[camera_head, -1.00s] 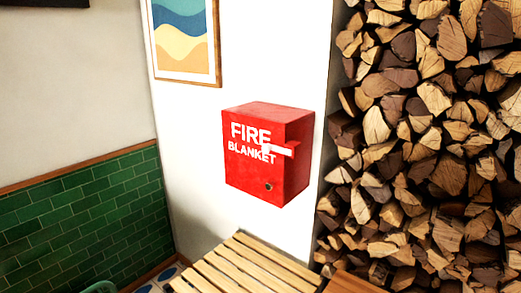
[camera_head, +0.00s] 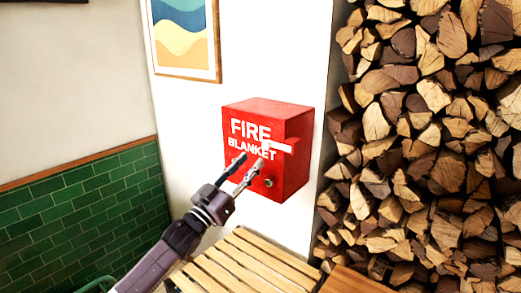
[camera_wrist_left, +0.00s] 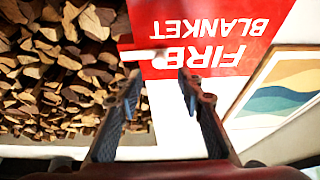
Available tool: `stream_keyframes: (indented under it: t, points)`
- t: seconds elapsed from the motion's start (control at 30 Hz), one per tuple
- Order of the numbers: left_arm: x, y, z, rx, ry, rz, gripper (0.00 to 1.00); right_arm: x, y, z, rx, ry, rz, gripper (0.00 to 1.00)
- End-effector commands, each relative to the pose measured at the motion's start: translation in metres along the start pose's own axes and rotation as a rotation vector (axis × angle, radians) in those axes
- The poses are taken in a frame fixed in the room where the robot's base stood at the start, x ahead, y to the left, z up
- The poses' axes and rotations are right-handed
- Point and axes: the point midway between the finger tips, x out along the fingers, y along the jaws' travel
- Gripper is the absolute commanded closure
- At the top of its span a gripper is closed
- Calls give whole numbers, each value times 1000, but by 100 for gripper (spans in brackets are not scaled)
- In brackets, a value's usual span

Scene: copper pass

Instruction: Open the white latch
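The white latch (camera_head: 279,147) is a short, nearly level bar on the upper right front of the red fire blanket box (camera_head: 290,180), which is fixed to the white wall. My left gripper (camera_head: 250,161) is in front of the box, just below and left of the latch, with its fingers apart and nothing between them. In the left wrist view, which is upside down, the latch (camera_wrist_left: 146,55) lies just beyond the open fingertips (camera_wrist_left: 160,76). I cannot tell whether a finger touches it. My right gripper is not in view.
A slatted wooden bench (camera_head: 245,262) stands below the box. Stacked firewood (camera_head: 425,150) fills the right side. A framed picture (camera_head: 185,38) hangs to the upper left. Green tiles (camera_head: 80,215) cover the lower left wall.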

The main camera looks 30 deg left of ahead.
Motion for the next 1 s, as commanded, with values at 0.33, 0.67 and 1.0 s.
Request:
stream_keyframes:
  t: [0.33,0.67,1.0]
  points:
    - [48,0,-3,1,-1,-2,65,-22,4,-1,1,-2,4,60]
    - [62,0,0,1,-2,-1,65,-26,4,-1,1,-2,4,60]
    - [62,0,1,1,-3,-1,82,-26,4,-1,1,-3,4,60]
